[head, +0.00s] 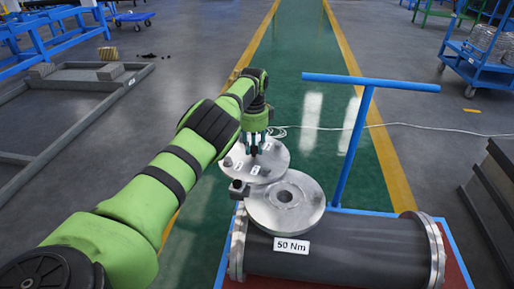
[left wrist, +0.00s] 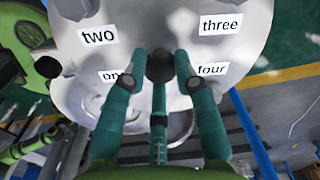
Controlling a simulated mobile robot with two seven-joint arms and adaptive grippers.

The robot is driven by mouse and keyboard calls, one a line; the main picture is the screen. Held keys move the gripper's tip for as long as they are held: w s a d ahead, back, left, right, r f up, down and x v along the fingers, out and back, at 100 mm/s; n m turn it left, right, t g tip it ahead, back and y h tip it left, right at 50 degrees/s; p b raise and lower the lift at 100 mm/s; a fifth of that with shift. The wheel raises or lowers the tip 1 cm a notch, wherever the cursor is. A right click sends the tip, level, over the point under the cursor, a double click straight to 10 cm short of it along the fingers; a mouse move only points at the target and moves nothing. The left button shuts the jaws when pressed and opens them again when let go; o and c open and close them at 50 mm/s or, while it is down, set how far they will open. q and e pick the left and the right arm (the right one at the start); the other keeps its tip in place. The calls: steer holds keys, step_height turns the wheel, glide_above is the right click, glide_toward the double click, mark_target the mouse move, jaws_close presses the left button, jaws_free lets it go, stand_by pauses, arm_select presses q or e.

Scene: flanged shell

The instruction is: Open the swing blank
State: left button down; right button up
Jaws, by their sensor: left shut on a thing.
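The swing blank (head: 270,157) is a round grey metal disc with dark bolts and white labels. It lies offset behind and left of the nozzle flange (head: 285,205), whose centre hole shows uncovered; its near edge appears to overlap the flange's back edge. In the left wrist view, the blank (left wrist: 232,50) carries labels "two", "three" and "four" and a partly hidden one. My left gripper (head: 254,150) is above the blank. In the left wrist view, its green fingers (left wrist: 160,62) are shut on a dark knob (left wrist: 160,68) on the blank. My right gripper is out of view.
The flange stands on a dark horizontal shell (head: 340,248) labelled "50 Nm" (head: 291,246), on a cart with a blue push handle (head: 355,135) to the right of the blank. A dark block (head: 238,187) sits at the flange's left. Green floor lies clear beyond.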

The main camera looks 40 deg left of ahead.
mark_target(233, 154)
arm_select(q)
steer(key=shift+s+a+r+n, duration=0.1)
steer(key=shift+s+a+n, duration=0.1)
steer(key=shift+a+n, duration=0.3)
steer(key=shift+s+a+n, duration=0.15)
steer(key=shift+a+n, duration=0.25)
steer(key=shift+a, duration=0.15)
steer(key=shift+s+a, duration=0.1)
steer(key=shift+a, duration=0.1)
steer(key=shift+s+a+r+n+p, duration=0.1)
steer(key=shift+s+a+n+p, duration=0.15)
steer(key=shift+a+n+p, duration=0.25)
steer(key=shift+s+a+r+n+p, duration=0.1)
steer(key=shift+s+a+n+p, duration=0.1)
steer(key=shift+n+p, duration=0.25)
steer(key=shift+s+a+n+p, duration=0.4)
steer(key=shift+a+n+p, duration=0.3)
steer(key=shift+p, duration=0.35)
steer(key=shift+s+a+n+p, duration=0.3)
steer(key=shift+a+n+p, duration=0.1)
steer(key=shift+p, duration=0.15)
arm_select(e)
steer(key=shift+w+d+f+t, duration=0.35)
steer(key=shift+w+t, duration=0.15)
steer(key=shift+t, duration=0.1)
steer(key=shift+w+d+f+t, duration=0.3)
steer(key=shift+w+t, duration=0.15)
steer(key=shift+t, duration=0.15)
arm_select(q)
steer(key=shift+f, duration=0.2)
